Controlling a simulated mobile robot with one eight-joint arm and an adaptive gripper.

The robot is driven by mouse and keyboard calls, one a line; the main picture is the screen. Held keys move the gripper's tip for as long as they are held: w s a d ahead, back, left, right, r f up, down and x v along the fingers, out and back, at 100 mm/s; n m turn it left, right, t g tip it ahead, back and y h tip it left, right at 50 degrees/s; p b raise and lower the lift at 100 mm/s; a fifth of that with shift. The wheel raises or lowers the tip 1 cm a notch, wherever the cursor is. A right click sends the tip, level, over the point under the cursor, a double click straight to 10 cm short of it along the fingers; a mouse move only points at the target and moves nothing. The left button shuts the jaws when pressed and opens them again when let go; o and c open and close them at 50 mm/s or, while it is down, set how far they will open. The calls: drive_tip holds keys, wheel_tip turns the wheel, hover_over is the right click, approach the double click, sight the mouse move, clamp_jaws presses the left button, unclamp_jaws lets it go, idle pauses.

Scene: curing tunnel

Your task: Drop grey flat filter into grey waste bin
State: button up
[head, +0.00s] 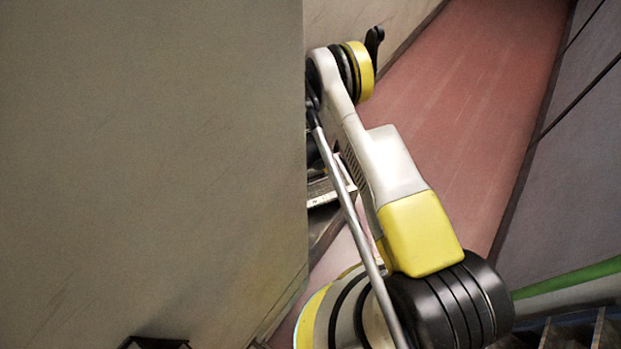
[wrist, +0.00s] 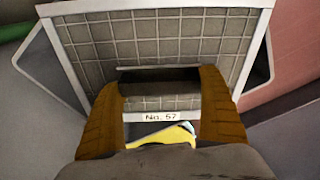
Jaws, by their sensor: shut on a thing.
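In the wrist view, a grey gridded panel with a pale frame, which looks like the grey flat filter (wrist: 160,42), fills the upper middle. I cannot make out the grey waste bin in either view. The head view does not clearly show the filter or my gripper's fingers.
In the head view, a large tan surface (head: 150,170) blocks the left half. A pink-red floor strip (head: 480,90) runs away beyond my arm. A grey surface (head: 590,150) and a green band (head: 570,278) lie at right, with dark slats (head: 560,335) below.

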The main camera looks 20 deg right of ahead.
sight(313, 177)
wheel_tip(313, 177, up, 10)
drive_tip(key=p, duration=0.3)
drive_tip(key=shift+f+p, duration=0.25)
drive_tip(key=shift+p, duration=0.1)
drive_tip(key=n+b, duration=0.1)
drive_tip(key=n, duration=0.3)
drive_tip(key=shift+s, duration=0.15)
drive_tip(key=n, duration=0.4)
drive_tip(key=shift+s+r+n+t+h+b, duration=0.2)
drive_tip(key=shift+n+t+h+b, duration=0.1)
drive_tip(key=shift+n+h+b, duration=0.1)
drive_tip(key=shift+f+b, duration=1.3)
drive_tip(key=shift+f, duration=1.65)
drive_tip(key=o, duration=1.1)
drive_tip(key=shift+r, duration=0.1)
